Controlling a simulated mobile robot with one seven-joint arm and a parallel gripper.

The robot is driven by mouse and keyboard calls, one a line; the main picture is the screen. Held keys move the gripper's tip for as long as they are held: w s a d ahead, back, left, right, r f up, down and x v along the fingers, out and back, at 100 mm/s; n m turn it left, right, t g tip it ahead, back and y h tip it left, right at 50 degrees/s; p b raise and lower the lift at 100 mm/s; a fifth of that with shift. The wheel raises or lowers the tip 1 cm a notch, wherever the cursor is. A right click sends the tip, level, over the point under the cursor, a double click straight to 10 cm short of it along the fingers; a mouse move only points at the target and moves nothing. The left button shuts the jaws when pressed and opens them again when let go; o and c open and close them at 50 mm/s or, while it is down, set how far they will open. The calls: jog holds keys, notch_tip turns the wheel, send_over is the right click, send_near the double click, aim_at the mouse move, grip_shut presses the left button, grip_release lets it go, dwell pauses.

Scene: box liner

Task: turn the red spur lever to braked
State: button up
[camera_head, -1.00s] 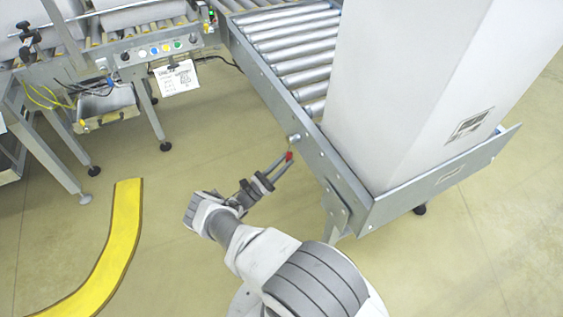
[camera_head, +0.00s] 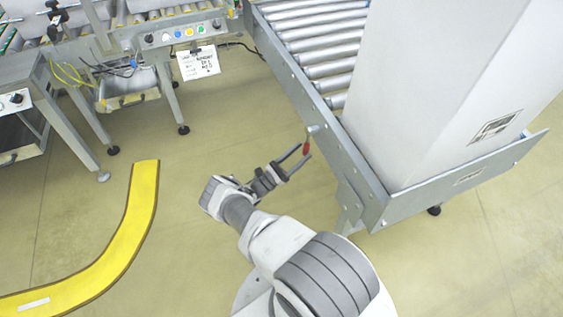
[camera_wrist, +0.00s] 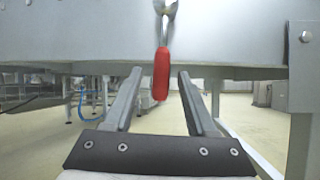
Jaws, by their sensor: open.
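The red spur lever (camera_head: 306,147) hangs from a pivot on the outer side rail of the roller conveyor. In the wrist view its red handle (camera_wrist: 161,76) points almost straight down from a metal stem. My gripper (camera_head: 301,153) is open at the lever. In the wrist view one finger is on each side of the handle's lower part, with a visible gap to both, so the handle looks lined up between the fingertips (camera_wrist: 160,73). How deep the handle sits between them is hard to tell.
The conveyor side rail (camera_head: 334,143) lies just beyond the lever. A tall white box (camera_head: 430,90) stands on the rollers. A control panel with buttons (camera_head: 180,36) is at the back left. A yellow floor strip (camera_head: 135,215) curves at the left.

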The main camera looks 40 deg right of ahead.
jog(key=w+a+f, duration=0.1)
jog(key=a+f, duration=0.1)
jog(key=a, duration=1.4)
jog(key=shift+w, duration=0.35)
